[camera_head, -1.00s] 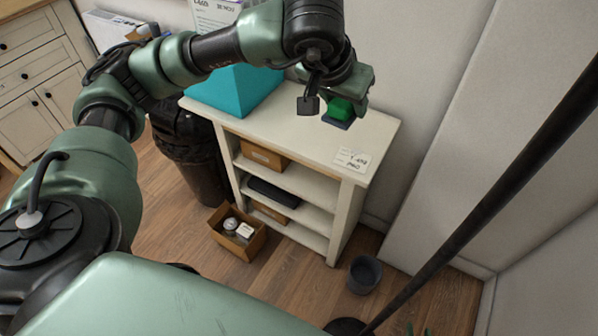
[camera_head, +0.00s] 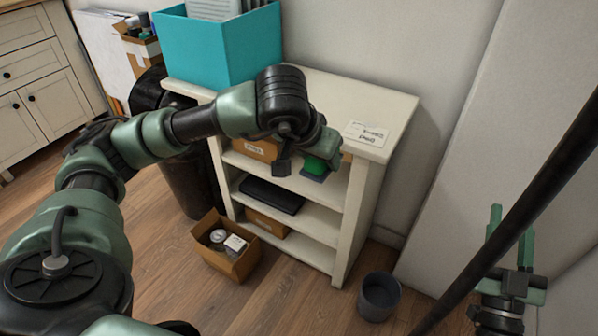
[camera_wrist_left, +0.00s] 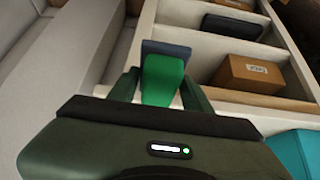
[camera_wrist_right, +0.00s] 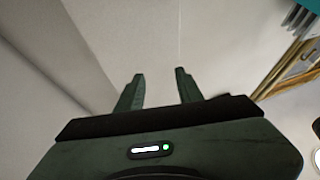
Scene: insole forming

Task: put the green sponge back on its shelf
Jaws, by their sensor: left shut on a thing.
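The green sponge (camera_head: 315,164), with a dark blue-grey layer or pad at its far side, is held by my left gripper (camera_head: 320,160). In the left wrist view the green sponge (camera_wrist_left: 162,76) sits between the two fingers. The gripper is in front of the upper opening of the white shelf unit (camera_head: 352,215), below its top board. I cannot tell whether the sponge touches a shelf. My right gripper (camera_head: 510,240) is open and empty at the right; its fingers stand apart in the right wrist view (camera_wrist_right: 158,88).
The upper shelf bears a cardboard box (camera_head: 258,148), the middle one a dark flat case (camera_head: 271,194), the lower one another box (camera_head: 266,222). A teal bin (camera_head: 215,50) and a label card (camera_head: 367,133) are on top. An open carton (camera_head: 238,262) and grey bucket (camera_head: 379,297) stand on the floor.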

